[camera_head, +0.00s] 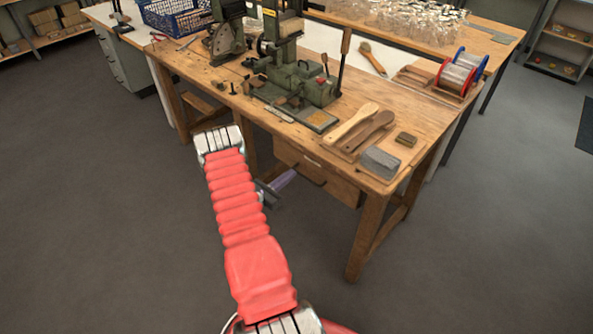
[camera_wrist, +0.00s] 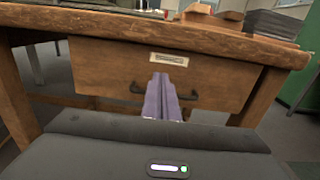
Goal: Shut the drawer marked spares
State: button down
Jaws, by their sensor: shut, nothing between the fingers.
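The wooden drawer (camera_wrist: 100,72) is under the workbench top and fills the middle of the wrist view. Its front has a small framed label (camera_wrist: 169,58), too small to read, and a dark bar handle (camera_wrist: 122,95). In the head view the drawer front (camera_head: 335,184) shows below the bench's front edge. Whether it stands out a little or is flush is hard to tell. My gripper (camera_wrist: 161,80) is shut and empty, its purple fingers pointing at the drawer front and hiding the handle's middle. In the head view my gripper (camera_head: 288,177) is just before the drawer; contact cannot be told.
The wooden bench (camera_head: 440,118) carries a green machine (camera_head: 300,85), brush bodies (camera_head: 350,122), a grey block (camera_head: 380,162) and wire spools (camera_head: 460,75). A bench leg (camera_head: 365,235) stands right of the drawer. The grey floor in front is clear.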

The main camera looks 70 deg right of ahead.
jog(key=v, duration=0.5)
jog(key=shift+w+a, duration=0.2)
jog(key=shift+a, duration=0.1)
dwell(0.4)
